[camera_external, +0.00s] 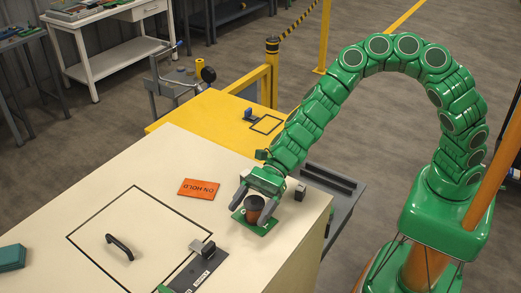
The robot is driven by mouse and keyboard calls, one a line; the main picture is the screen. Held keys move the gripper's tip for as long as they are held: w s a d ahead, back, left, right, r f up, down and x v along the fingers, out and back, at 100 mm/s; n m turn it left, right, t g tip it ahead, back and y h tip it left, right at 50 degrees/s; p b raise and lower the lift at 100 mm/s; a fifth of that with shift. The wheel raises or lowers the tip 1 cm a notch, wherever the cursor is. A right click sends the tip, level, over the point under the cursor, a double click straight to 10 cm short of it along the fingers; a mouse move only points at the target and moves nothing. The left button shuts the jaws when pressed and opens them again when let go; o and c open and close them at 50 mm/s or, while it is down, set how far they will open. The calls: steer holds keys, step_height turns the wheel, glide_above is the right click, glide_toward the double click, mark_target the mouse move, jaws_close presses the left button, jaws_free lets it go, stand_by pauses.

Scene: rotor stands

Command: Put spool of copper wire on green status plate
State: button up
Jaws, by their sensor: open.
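The spool of copper wire (254,209), a small brown cylinder with a dark top, stands upright on the green status plate (265,229). The plate is a flat green piece lying near the right corner of the cream bench top (157,166). My gripper (268,204) comes down from behind the spool. Its grey fingers are open, one on each side of the spool. I cannot tell whether they touch it.
An orange "ON HOLD" card (199,189) lies left of the plate. A black handle (120,246) and a grey block (202,248) with a dark labelled strip are on the bench. A yellow surface (213,118) and railing stand behind.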

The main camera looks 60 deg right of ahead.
steer(key=v, duration=1.2)
steer(key=shift+r, duration=0.15)
stand_by(0.3)
